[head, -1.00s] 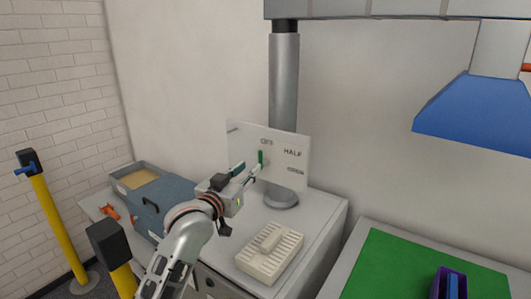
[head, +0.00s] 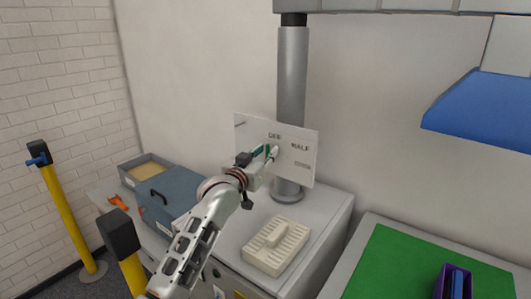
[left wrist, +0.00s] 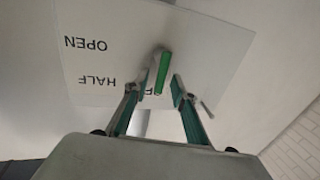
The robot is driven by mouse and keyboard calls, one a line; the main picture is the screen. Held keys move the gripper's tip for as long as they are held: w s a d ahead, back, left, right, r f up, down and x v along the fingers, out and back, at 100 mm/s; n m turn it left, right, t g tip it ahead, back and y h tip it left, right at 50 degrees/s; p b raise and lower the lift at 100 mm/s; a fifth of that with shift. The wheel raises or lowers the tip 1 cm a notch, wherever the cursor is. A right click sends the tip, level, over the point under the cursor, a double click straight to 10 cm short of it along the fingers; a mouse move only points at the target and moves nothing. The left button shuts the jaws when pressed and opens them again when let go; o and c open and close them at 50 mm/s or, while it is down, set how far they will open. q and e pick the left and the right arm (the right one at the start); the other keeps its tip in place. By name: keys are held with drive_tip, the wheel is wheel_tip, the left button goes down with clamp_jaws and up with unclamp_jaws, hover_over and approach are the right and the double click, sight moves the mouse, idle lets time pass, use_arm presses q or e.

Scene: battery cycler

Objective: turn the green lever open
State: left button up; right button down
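The green lever (left wrist: 163,72) is on a pale upright panel (head: 303,165) marked OFF, HALF and OPEN. In the left wrist view the lever's free end points toward the OFF label, which is partly hidden. My left gripper (left wrist: 158,90) is open, with its fingertips on either side of the lever's free end. Gaps show between lever and fingers, so it is not clamped. In the head view the gripper (head: 267,153) is in front of the panel, and its fingers partly cover the lever. My right gripper is not in view.
A grey pipe (head: 291,80) stands behind the panel. On the bench are a ribbed cream block (head: 280,246) and a blue-grey case (head: 170,196). Yellow posts (head: 66,214) stand at left. A green-topped table (head: 400,262) is at right.

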use_arm(q)
clamp_jaws()
